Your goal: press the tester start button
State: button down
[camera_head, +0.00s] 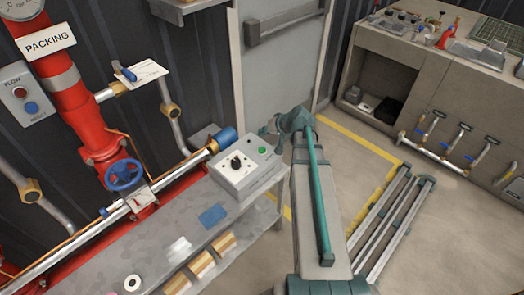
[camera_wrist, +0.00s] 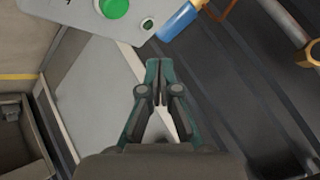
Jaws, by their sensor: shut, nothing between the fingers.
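The tester is a light grey box (camera_head: 247,170) on the end of the bench, with a round green button (camera_head: 262,150) and a black knob (camera_head: 236,163) on its top face. In the wrist view the green button (camera_wrist: 115,8) is large at the top edge, partly cut off, on the box's grey face (camera_wrist: 80,15). My gripper (camera_wrist: 157,68) is shut with nothing in it, its fingertips below and to the right of the button in that view and apart from it. In the head view the gripper end is small, just right of the box.
A blue cylinder (camera_head: 222,138) ends the pipe beside the box; it also shows in the wrist view (camera_wrist: 178,22). A red pipe with a blue handwheel (camera_head: 124,174) stands left. The bench (camera_head: 150,235) holds several small items. A grey door (camera_head: 275,70) is behind.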

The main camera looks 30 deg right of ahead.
jog(key=b, duration=0.2)
send_over(263, 149)
notch_tip(263, 149, down, 5)
jog(key=shift+s, duration=0.1)
jog(key=shift+f+b, duration=0.65)
jog(key=shift+b, duration=0.05)
jog(key=shift+f, duration=0.1)
dwell(0.7)
jog(key=shift+f+b, duration=0.3)
jog(key=shift+b, duration=0.2)
jog(key=shift+f+b, duration=0.5)
dwell(0.6)
jog(key=shift+r, duration=0.1)
jog(key=shift+r+p, duration=0.45)
jog(key=shift+r, duration=0.4)
jog(key=shift+r, duration=0.1)
